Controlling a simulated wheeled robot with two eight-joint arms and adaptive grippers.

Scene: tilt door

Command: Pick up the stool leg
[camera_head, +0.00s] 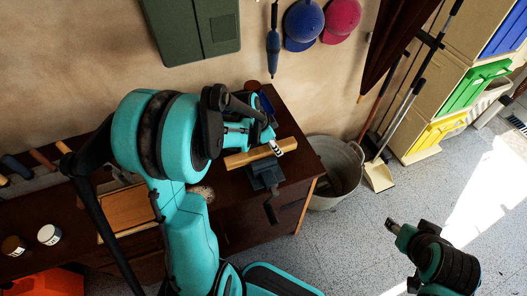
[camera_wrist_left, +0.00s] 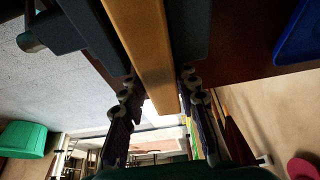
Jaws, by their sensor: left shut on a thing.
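The stool leg is a light wooden bar (camera_head: 248,156) lying over the dark vise (camera_head: 266,177) near the right end of the brown workbench (camera_head: 235,228). In the left wrist view the leg (camera_wrist_left: 146,48) runs lengthwise between the fingers, with dark vise parts on both sides. My left gripper (camera_head: 275,147) is shut on the leg near its right part; its fingers also show in the wrist view (camera_wrist_left: 160,100). I cannot tell whether the leg touches the vise. My right gripper (camera_head: 391,225) is above the floor, away from the bench; its finger state is unclear.
A metal tub (camera_head: 338,170) stands beside the bench's right end. A broom and dustpan (camera_head: 379,176) lean by the wall, near coloured bins (camera_head: 438,138). Caps (camera_head: 304,22) hang above the bench. White and brown jars (camera_head: 49,235) stand at its left. The floor at right is open.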

